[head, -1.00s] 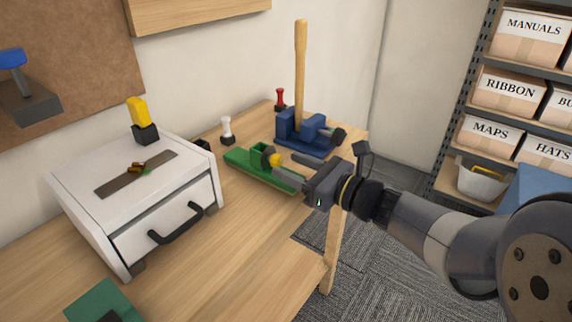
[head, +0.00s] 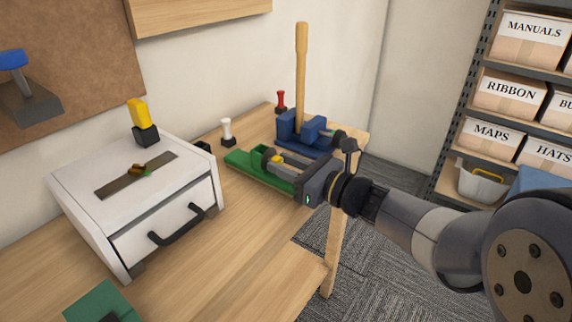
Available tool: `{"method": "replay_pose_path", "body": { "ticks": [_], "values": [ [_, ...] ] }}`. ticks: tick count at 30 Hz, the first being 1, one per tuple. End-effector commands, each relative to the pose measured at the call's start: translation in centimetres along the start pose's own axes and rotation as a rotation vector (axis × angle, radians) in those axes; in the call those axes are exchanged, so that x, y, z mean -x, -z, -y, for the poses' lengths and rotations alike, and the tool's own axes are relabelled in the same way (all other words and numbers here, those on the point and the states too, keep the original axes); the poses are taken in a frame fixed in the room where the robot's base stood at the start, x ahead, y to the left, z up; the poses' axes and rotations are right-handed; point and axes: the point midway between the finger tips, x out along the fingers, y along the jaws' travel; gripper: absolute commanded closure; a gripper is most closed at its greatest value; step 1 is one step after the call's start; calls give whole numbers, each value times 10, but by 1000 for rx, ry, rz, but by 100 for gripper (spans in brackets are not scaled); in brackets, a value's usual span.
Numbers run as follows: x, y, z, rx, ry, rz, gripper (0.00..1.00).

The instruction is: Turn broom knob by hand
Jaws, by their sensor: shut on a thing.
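A wooden broom handle (head: 301,75) stands upright in a blue clamp (head: 290,125) at the far right of the workbench. A dark round knob (head: 340,136) sits at the clamp's right side, just behind my gripper's wrist. In front of the clamp lies a green fixture (head: 245,163) with a dark ring and a yellow knob (head: 277,159). My gripper (head: 276,162) reaches left over the green fixture, its fingers shut on the yellow knob, which is mostly hidden between them. My gripper is not on the dark knob.
A white box (head: 80,180) with a black-handled drawer (head: 180,225) stands at left. White (head: 227,131) and red (head: 280,100) small posts stand behind the fixture. A green piece (head: 103,303) lies front left.

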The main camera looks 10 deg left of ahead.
Motion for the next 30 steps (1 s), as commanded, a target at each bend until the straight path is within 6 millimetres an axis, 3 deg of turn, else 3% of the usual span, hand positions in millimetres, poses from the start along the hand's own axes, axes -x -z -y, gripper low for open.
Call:
{"method": "replay_pose_path", "body": {
  "ticks": [11,30],
  "values": [
    [0,2,0,41,0,1,96],
    [0,4,-1,449,1,1,96]
  ]
}}
